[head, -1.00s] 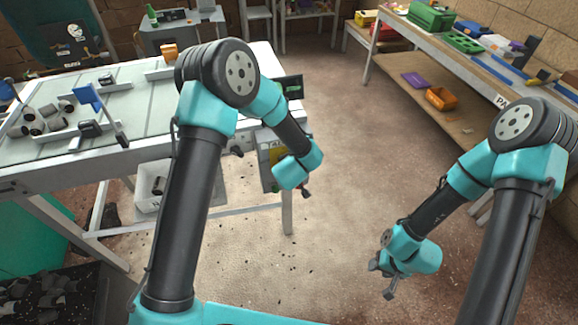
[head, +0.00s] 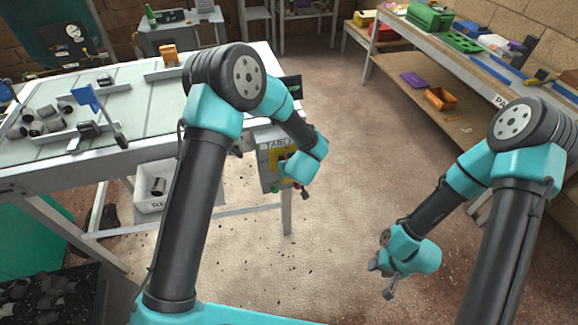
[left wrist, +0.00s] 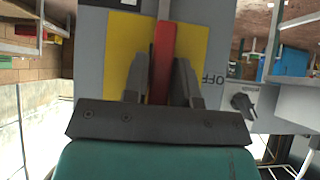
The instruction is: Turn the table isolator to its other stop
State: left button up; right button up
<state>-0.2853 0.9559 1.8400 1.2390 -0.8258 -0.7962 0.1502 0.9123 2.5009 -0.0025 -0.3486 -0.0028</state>
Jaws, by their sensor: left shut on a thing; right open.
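The table isolator is a grey box on the table's front right side, with a yellow plate (left wrist: 192,45) and a red handle (left wrist: 163,28). In the head view its box (head: 264,166) is partly hidden by my left wrist. My left gripper (left wrist: 161,68) is shut on the red handle, one finger on each side. In the left wrist view the handle runs up the picture, and an OFF label (left wrist: 212,79) reads sideways right of the yellow plate. My right gripper (head: 381,281) is open and empty above the floor, apart from everything.
A dark knob (left wrist: 243,104) on a grey panel is right of the isolator in the left wrist view. The table (head: 150,105) carries several dark plugs and small stands. A white bin (head: 148,201) is beneath it.

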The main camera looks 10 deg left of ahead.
pick_arm(q)
jog(key=o, duration=0.8)
jog(key=shift+r, duration=0.1)
jog(key=v, duration=1.7)
jog(key=shift+s, duration=0.15)
jog(key=shift+d, duration=0.1)
